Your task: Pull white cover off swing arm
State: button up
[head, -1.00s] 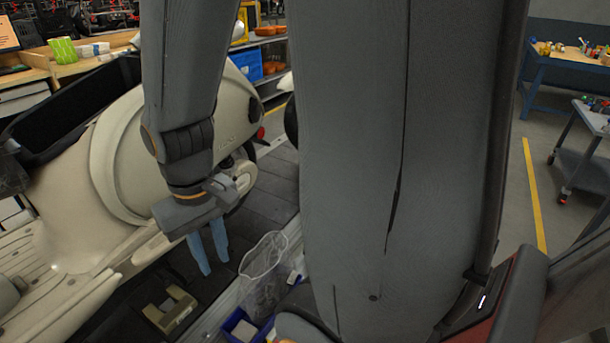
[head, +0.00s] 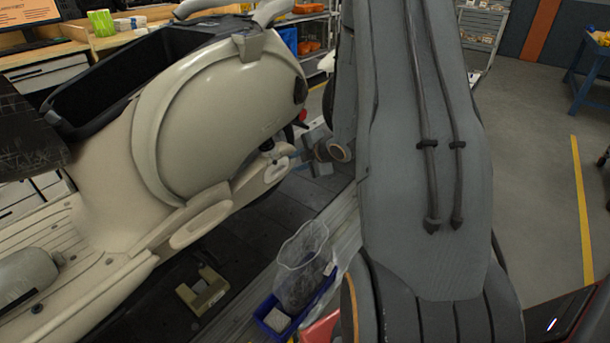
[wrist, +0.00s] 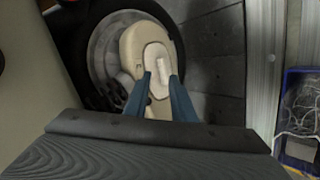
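The white cover (head: 276,169) sits on the swing arm low at the rear of the cream scooter. In the wrist view the pale, rounded cover (wrist: 131,43) has a lighter oval middle and lies in front of the dark wheel. My gripper (head: 295,156) is beside the cover, on its right. In the wrist view the two blue fingers of my gripper (wrist: 160,75) are apart, with the lower part of the cover showing between them. I cannot tell whether the fingertips touch it.
The scooter body (head: 220,100) stands on the dark slat conveyor (head: 245,225). A beige block (head: 203,291) lies on the slats. A blue bin (head: 272,318) with a clear bag (head: 300,262) is at the conveyor's right edge. Floor is open to the right.

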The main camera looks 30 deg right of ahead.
aim_at(282, 171)
jog(key=shift+w+a+f+n+t+y, duration=0.15)
jog(key=shift+w+f+n+t+y, duration=0.35)
jog(key=shift+w+f+n+y, duration=0.5)
jog(key=shift+w+a+f+n+t+y, duration=0.15)
jog(key=shift+w+f+n+t+y, duration=0.4)
jog(key=shift+f+n, duration=0.65)
jog(key=shift+w+a+f+n+t+y, duration=0.15)
jog(key=shift+w+f+n+t+y, duration=0.3)
jog(key=shift+w+f+n+y, duration=0.5)
jog(key=shift+s+f+n+h, duration=0.1)
jog(key=shift+n+h, duration=0.15)
jog(key=shift+h, duration=0.05)
grip_shut()
